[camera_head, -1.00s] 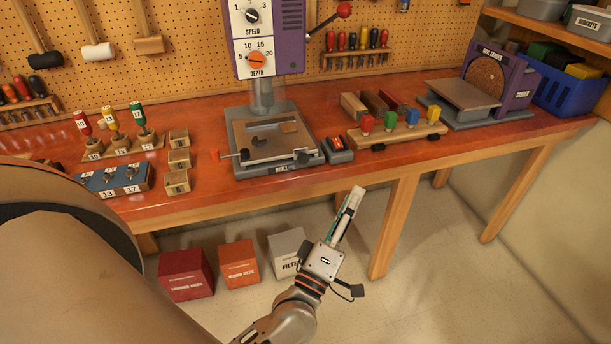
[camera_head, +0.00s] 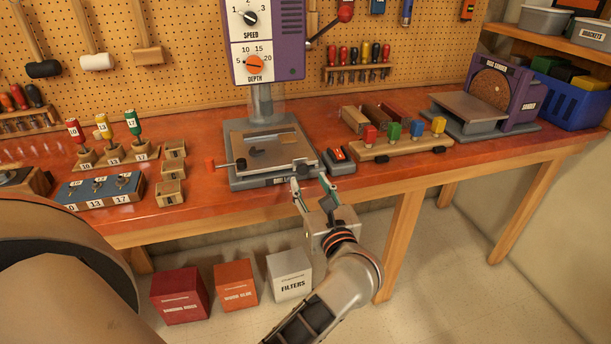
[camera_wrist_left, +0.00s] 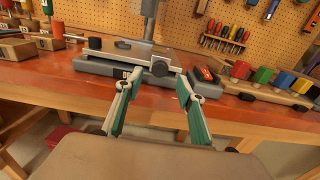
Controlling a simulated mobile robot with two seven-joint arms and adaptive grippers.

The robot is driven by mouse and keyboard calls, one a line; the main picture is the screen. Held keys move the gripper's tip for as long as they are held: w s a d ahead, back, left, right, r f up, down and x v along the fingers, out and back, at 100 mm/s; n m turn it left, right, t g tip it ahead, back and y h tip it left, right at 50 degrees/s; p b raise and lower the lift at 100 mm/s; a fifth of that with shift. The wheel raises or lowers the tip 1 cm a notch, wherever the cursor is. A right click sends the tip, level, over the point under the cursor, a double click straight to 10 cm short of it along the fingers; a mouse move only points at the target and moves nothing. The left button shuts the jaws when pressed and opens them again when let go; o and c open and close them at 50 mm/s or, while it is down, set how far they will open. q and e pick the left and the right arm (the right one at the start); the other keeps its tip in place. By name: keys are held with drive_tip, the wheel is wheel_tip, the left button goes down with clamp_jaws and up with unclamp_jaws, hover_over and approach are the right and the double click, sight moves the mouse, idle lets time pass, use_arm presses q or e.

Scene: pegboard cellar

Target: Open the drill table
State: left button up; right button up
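The drill table (camera_head: 285,155) is a light grey plate on a dark base under the purple drill press (camera_head: 268,45). It also shows in the wrist view (camera_wrist_left: 135,57). A black knob (camera_wrist_left: 160,68) sits at its front right corner, and a rod with an orange end (camera_head: 210,165) sticks out on its left. My left gripper (camera_head: 309,180) is open and empty in front of the table's front right corner. In the wrist view its two fingers (camera_wrist_left: 155,84) lie on either side of the knob, apparently short of it. My right gripper is not in view.
A small box with a red top (camera_head: 338,160) stands close right of the drill base. A rack of coloured blocks (camera_head: 400,148) and a disc sander (camera_head: 490,100) are farther right. Numbered bit holders (camera_head: 102,190) stand left.

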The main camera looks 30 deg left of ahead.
sight(304, 172)
use_arm(q)
drive_tip(key=shift+x, duration=2)
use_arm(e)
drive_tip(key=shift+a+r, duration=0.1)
